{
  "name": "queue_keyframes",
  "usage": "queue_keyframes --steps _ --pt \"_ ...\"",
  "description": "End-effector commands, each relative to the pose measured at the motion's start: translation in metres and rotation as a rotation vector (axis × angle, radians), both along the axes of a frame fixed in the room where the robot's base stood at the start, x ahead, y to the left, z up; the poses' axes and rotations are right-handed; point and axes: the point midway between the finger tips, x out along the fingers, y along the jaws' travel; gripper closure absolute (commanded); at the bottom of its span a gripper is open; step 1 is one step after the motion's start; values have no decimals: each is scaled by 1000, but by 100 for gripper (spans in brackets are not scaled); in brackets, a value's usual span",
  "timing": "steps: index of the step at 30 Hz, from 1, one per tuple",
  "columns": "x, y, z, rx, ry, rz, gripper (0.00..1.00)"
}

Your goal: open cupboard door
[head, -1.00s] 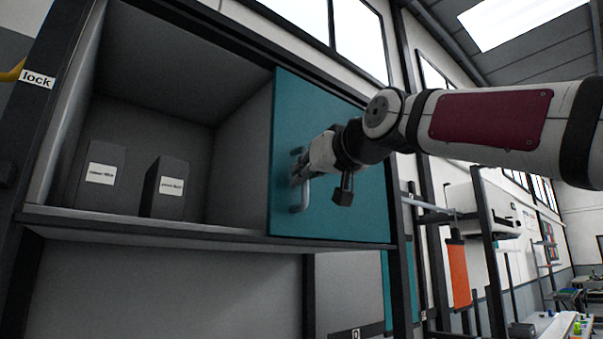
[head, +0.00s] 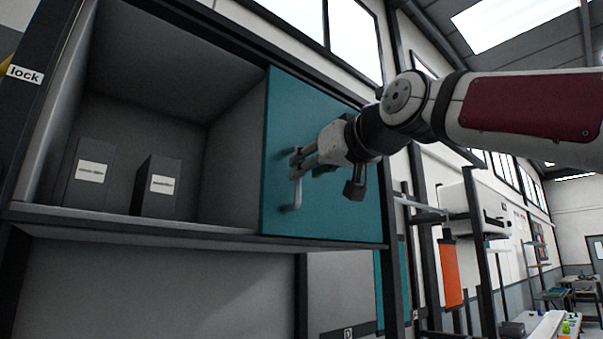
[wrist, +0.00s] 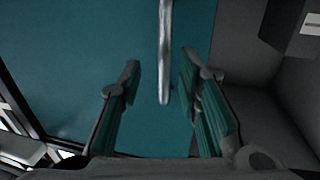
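The teal cupboard door (head: 335,215) covers the right part of the cupboard, and the left part stands open. A grey vertical bar handle (head: 297,182) sits near the door's left edge. My gripper (head: 300,160) is at the upper part of the handle in the head view. In the wrist view, my gripper (wrist: 155,95) has its two fingers spread apart, with a clear gap on each side. The handle (wrist: 164,60) shows between and beyond the fingertips, with no visible contact.
Two dark boxes with white labels, a left one (head: 90,178) and a right one (head: 157,187), stand on the cupboard shelf (head: 200,226). A sign reading "lock" (head: 25,75) is on the left post. An orange panel (head: 451,272) hangs farther right.

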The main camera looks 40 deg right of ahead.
Motion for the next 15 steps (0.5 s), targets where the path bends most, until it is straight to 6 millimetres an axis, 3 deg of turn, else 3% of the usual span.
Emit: queue_keyframes --steps 7,15 --pt "-50 9 0 -1 -3 -3 69" --pt "-75 14 -1 0 1 -2 69"
